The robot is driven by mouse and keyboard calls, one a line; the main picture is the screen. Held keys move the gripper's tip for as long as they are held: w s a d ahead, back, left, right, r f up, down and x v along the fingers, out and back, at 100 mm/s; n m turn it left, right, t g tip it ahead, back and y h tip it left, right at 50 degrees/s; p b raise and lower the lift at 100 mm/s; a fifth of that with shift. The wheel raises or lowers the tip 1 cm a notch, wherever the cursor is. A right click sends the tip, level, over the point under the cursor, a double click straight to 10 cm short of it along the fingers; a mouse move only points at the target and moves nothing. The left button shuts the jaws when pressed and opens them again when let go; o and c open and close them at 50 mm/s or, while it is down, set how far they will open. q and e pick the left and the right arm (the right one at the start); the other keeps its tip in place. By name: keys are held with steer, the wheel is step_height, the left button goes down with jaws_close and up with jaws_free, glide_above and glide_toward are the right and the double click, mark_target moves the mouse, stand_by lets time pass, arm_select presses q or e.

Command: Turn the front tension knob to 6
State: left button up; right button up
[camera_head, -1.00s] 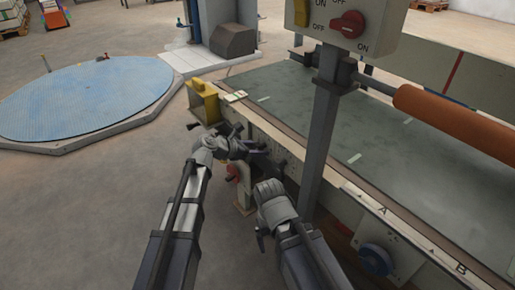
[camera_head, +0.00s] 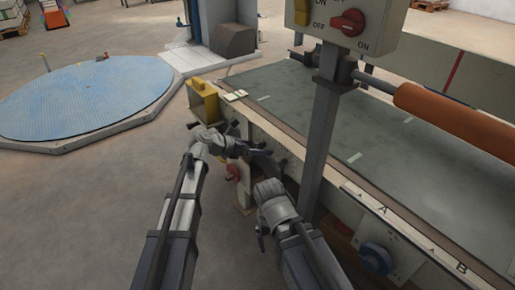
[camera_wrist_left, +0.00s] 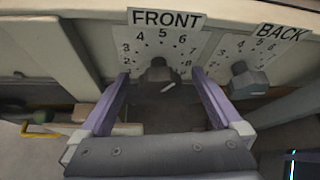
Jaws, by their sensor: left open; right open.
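The front tension knob (camera_wrist_left: 158,75) is dark and sits below a dial plate marked FRONT (camera_wrist_left: 166,18), with numbers around it. A pale mark shows on the knob's lower right; I cannot tell which number it is set to. My left gripper (camera_wrist_left: 160,88) is open, with one finger on each side of the knob; contact cannot be told. In the head view the left gripper (camera_head: 268,158) is at the machine's side panel, and its arm partly hides the knobs. My right gripper (camera_head: 262,236) is lower, apart from the panel, small and partly hidden by its arm.
The BACK knob (camera_wrist_left: 248,80) is close to the right of the left gripper. A grey post (camera_head: 318,150) carries a switch box (camera_head: 345,28) near the right arm. A yellow box (camera_head: 203,100) is on the machine's far end. A blue knob (camera_head: 376,260) is at lower right. Open floor lies left.

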stand_by(0.3)
arm_select(q)
steer(key=p+v, duration=0.4)
steer(key=v, duration=0.4)
steer(key=shift+a, duration=0.2)
stand_by(0.5)
stand_by(0.4)
steer(key=b+x, duration=0.3)
steer(key=x, duration=0.3)
steer(key=shift+w+d, duration=0.1)
steer(key=shift+d, duration=0.1)
